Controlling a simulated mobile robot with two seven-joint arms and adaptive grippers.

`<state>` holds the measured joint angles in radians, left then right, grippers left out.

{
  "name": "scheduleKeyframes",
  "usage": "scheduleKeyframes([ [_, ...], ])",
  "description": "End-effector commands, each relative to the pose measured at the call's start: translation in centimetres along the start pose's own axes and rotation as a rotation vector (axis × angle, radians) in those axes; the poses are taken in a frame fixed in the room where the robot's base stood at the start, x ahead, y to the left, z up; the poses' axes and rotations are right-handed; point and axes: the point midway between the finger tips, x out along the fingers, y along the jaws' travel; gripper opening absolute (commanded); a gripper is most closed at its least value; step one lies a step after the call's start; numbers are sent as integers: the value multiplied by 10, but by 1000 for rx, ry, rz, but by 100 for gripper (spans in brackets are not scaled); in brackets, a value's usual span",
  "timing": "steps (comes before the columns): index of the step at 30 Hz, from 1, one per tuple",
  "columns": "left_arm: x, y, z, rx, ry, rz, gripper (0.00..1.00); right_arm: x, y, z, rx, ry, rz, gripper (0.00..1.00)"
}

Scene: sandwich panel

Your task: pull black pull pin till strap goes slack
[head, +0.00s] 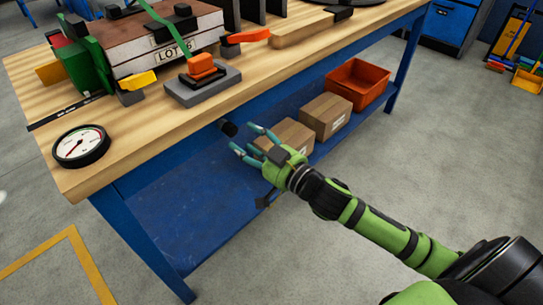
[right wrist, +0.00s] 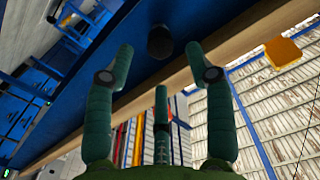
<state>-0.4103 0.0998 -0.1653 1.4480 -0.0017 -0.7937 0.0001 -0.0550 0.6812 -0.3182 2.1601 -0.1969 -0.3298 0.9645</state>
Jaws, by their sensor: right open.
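The black pull pin (head: 229,128) shows as a dark knob under the front edge of the workbench. In the right wrist view the black knob (right wrist: 160,42) lies just beyond and between the fingertips. My right gripper (head: 244,140) is open and empty, its teal fingers pointing at the knob with a small gap. In the right wrist view the gripper's (right wrist: 160,62) fingers are spread, not touching the knob. The green strap (head: 165,22) runs over the brown panel stack (head: 150,45) on the bench and looks straight. My left gripper is out of view.
The wooden bench top (head: 140,130) carries a round gauge (head: 81,146) and a grey block with an orange piece (head: 203,85). Cardboard boxes (head: 326,115) and an orange bin (head: 357,84) sit on the blue lower shelf.

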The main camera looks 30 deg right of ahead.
Motion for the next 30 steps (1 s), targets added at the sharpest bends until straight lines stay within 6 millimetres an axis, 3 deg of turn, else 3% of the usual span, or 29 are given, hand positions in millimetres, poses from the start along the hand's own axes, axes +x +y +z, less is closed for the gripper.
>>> scheduleKeyframes([
  [6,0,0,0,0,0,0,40,-39,0,1,1,-4,0,55],
  [15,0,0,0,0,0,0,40,-74,0,1,2,-2,0,55],
  [30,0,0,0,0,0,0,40,-82,0,0,0,-1,0,55],
])
